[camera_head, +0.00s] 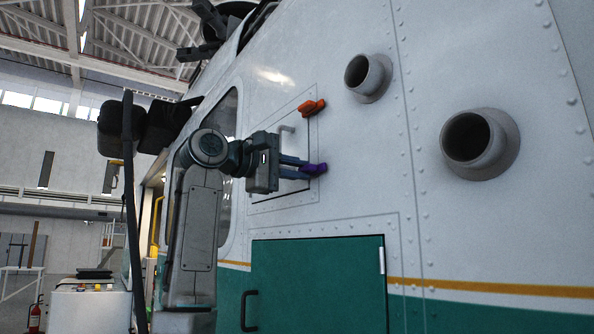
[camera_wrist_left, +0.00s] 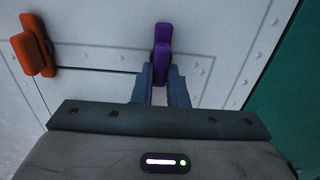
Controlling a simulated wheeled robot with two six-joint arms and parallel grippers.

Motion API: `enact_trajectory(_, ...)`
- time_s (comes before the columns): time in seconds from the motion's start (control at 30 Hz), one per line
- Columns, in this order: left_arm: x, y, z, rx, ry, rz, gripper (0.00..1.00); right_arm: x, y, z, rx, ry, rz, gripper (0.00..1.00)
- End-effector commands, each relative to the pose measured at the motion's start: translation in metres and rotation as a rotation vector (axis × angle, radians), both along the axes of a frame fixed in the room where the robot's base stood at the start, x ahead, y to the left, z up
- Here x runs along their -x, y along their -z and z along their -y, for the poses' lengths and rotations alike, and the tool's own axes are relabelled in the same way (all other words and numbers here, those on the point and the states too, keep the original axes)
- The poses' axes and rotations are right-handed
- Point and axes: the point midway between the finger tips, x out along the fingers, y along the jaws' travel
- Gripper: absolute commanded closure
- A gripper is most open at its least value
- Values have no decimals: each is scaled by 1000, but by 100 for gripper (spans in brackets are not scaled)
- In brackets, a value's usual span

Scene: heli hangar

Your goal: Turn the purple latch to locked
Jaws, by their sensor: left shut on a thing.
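The purple latch (camera_head: 314,169) is on the right edge of a small access panel (camera_head: 262,192) in the helicopter's white side. My left gripper (camera_head: 305,166) reaches it from the left, its fingers shut on the latch. In the left wrist view the purple latch (camera_wrist_left: 162,48) stands up between the fingertips of the left gripper (camera_wrist_left: 161,72), its long side in line with the fingers. An orange latch (camera_head: 311,107) sits above it on the same panel, and it also shows in the left wrist view (camera_wrist_left: 33,50). My right gripper is not in view.
Two round pipes (camera_head: 368,76) (camera_head: 478,142) stick out of the wall to the right. A green door (camera_head: 320,285) with a black handle lies below the panel.

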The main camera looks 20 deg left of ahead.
Motion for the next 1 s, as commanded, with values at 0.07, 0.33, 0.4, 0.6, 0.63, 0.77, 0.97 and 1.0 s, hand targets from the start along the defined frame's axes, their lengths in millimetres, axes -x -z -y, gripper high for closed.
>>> enact_trajectory(0.07,0,0,0,1,-1,-1,100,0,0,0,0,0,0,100)
enact_trajectory(0.33,0,0,0,1,0,-1,65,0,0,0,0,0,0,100)
enact_trajectory(0.4,0,0,0,0,0,0,65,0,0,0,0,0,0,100)
enact_trajectory(0.6,2,1,-2,-1,0,1,65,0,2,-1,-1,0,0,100)
enact_trajectory(0.63,4,1,-3,0,0,1,65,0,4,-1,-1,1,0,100)
enact_trajectory(0.77,18,3,-15,0,-3,4,65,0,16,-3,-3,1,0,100)
enact_trajectory(0.97,50,5,-40,1,-3,3,65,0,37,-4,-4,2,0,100)
enact_trajectory(1.0,57,4,-45,0,-3,4,65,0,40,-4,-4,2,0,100)
